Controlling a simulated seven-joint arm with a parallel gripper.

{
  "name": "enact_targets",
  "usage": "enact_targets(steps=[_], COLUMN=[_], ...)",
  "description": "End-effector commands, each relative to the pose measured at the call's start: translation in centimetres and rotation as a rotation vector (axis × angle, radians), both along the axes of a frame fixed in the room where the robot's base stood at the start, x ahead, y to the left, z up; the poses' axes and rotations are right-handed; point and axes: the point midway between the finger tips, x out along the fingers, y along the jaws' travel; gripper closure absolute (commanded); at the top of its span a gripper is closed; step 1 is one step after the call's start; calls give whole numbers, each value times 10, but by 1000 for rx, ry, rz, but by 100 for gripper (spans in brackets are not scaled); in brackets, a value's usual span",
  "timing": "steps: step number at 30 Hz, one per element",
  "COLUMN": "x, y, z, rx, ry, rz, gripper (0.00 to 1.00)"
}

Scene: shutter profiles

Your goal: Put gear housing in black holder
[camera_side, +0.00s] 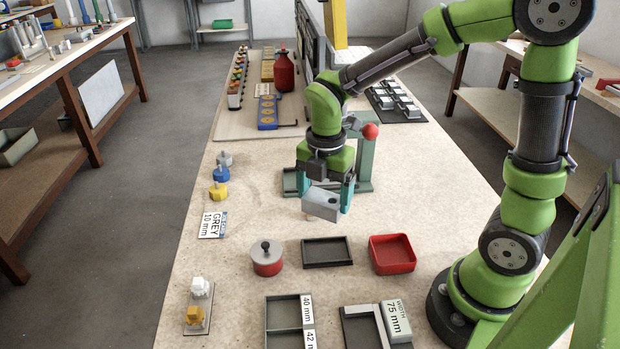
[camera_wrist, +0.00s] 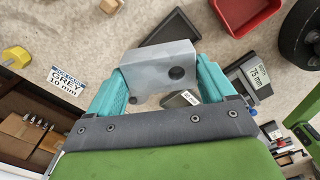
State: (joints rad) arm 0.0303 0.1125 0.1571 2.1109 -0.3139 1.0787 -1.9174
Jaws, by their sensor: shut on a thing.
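The gear housing is a grey block (camera_side: 321,204) with a dark round hole in its face. My gripper (camera_side: 328,190) has teal fingers shut on its two sides and holds it above the table. In the wrist view the block (camera_wrist: 160,70) sits between the two fingers of my gripper (camera_wrist: 163,82), its hole facing the camera. The black holder (camera_side: 326,264) appears as a shallow, empty dark tray on the table, nearer the camera than the block. Part of it shows in the wrist view (camera_wrist: 178,22), beyond the block, which hides some of it.
A red tray (camera_side: 393,266) stands right of the black holder, and a red pot with a grey lid (camera_side: 267,264) stands left. A green stand with a red knob (camera_side: 369,131) is close behind my gripper. Grey and black frames with size labels (camera_side: 395,318) lie in front.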

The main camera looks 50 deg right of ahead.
Motion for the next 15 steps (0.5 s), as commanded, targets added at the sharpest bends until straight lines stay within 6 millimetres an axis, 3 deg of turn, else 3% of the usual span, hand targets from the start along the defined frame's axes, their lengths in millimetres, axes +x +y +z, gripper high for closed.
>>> enact_targets(steps=[7, 15], x=[-13, -19], y=[8, 11], z=[-13, -32], rx=[1, 2], ry=[-2, 2], rz=[418, 591], gripper=[71, 71])
